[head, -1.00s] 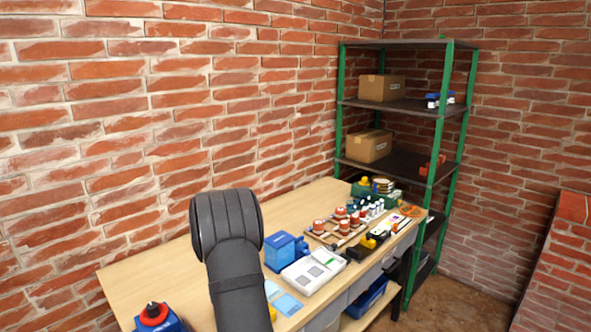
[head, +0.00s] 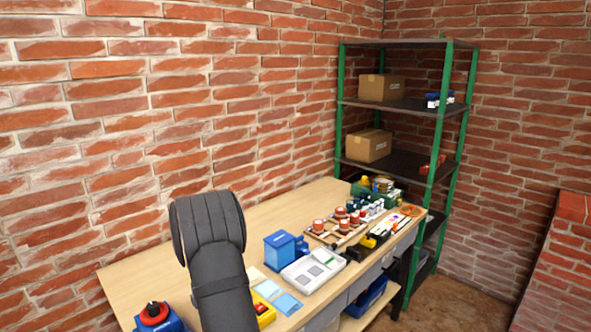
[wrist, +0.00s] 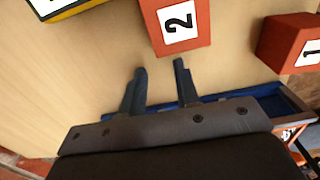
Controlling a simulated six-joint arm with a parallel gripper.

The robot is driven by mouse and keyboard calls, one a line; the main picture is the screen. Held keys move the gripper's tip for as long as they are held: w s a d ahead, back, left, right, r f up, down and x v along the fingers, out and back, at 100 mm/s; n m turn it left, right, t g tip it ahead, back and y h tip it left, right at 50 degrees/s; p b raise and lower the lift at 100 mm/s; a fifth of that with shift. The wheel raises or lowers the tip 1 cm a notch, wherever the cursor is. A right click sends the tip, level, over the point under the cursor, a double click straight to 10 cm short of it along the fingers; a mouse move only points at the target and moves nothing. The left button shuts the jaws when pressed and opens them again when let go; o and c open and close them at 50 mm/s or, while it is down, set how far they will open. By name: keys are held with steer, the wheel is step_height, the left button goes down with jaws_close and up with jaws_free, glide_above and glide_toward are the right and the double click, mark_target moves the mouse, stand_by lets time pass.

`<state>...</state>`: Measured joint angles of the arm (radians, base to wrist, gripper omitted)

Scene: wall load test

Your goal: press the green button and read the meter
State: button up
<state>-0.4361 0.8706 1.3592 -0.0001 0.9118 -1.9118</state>
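My gripper (wrist: 160,66) shows in the wrist view with its two dark fingers apart and nothing between them. In front of the fingertips is a red block (wrist: 190,47) with a white label marked 2. In the head view my arm hides the gripper. A pale grey and white device (head: 299,279) lies on the bench and carries a small green patch (head: 326,258); I cannot tell whether that is a button or a display. No green button or meter reading can be made out in the wrist view.
The wooden bench (head: 135,276) runs along the brick wall. A blue box (head: 279,250), a yellow box (head: 266,314) and a blue unit with a red knob (head: 154,316) stand on it. A second red block (wrist: 282,37) marked 1 and a yellow-edged object (wrist: 78,8) flank the first. Shelving (head: 400,105) stands behind.

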jaws_close()
stand_by(1.4)
